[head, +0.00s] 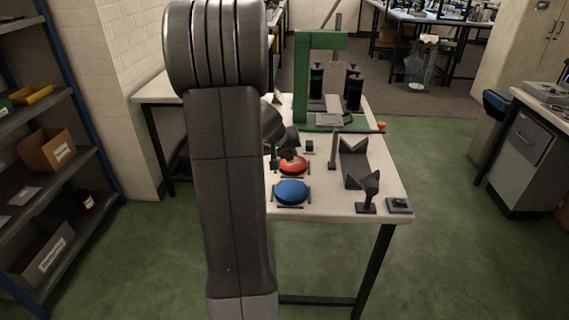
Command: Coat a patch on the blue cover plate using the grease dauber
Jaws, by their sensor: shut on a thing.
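The blue cover plate (291,191) is a round blue disc lying in a dark holder near the front of the white table. A red round plate (294,166) lies in a similar holder just behind it. My gripper (287,142) shows only in part, as dark pieces beside my large grey arm, above the table behind the red plate. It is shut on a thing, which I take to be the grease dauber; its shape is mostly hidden. A small dark brownish piece shows over the red plate; I cannot tell whether it touches.
A green press frame (321,84) with dark cylinders stands at the table's back. Dark V-shaped blocks (356,163), a thin upright post (332,149) and small dark stands (369,192) occupy the right. My arm hides the table's left part.

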